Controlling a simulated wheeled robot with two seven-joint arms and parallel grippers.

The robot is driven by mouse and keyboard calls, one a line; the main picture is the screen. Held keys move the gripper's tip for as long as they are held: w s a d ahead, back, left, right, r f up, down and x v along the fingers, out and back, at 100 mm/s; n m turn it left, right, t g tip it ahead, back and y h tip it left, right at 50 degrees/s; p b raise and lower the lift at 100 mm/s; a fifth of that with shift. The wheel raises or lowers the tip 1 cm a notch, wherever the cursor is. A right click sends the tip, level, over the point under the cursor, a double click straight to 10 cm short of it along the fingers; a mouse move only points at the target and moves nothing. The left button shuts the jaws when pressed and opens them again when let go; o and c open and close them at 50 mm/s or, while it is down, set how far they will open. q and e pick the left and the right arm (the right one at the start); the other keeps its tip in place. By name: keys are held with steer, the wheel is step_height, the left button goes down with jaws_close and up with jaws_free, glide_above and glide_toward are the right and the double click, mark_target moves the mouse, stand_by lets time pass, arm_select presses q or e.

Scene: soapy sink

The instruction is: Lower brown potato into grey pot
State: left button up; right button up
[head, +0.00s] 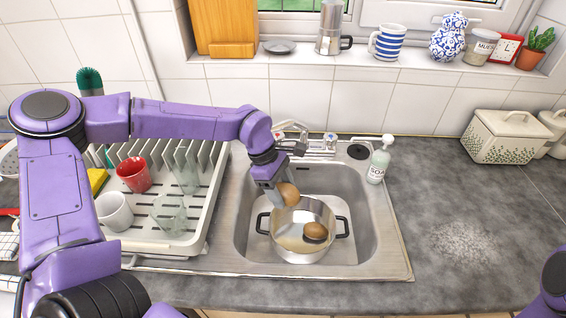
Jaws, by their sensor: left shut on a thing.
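A grey metal pot (300,254) with two black handles stands in the sink basin. One brown potato (316,231) is inside the pot. My left gripper (280,192) reaches down over the pot's back left rim. It is shut on another brown potato (289,195), held above the pot's opening near the rim. The fingers partly hide this potato. My right gripper is out of view; only a bit of my right arm shows at the lower right corner.
A dish rack (196,236) with a red mug (134,174), a white mug (114,211) and glasses stands left of the sink (385,262). A soap bottle (379,160) stands at the basin's back right, near the tap (317,146). The right counter (440,210) is mostly clear.

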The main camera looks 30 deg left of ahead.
arm_select(q)
steer(key=shift+w+a+r+n+t+p, duration=0.15)
steer(key=shift+r+n+t+p, duration=0.1)
steer(key=shift+r+n, duration=0.3)
steer(key=shift+w+d+r+n+t+p, duration=0.1)
steer(key=shift+w+r+n+t+p, duration=0.1)
steer(key=shift+r+n, duration=0.3)
steer(key=n, duration=0.1)
steer(key=w+n+t+p, duration=0.1)
steer(key=n, duration=0.1)
steer(key=shift+a+r+y, duration=0.1)
steer(key=shift+r+y, duration=0.1)
steer(key=shift+y, duration=0.2)
step_height(320, 180, down, 10)
steer(key=b, duration=0.9)
steer(key=shift+b, duration=0.4)
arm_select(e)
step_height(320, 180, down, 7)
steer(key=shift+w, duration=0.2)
arm_select(q)
steer(key=shift+s, duration=0.15)
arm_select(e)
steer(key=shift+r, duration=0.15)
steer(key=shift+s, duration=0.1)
arm_select(q)
steer(key=shift+w+d, duration=0.25)
steer(key=shift+d, duration=0.1)
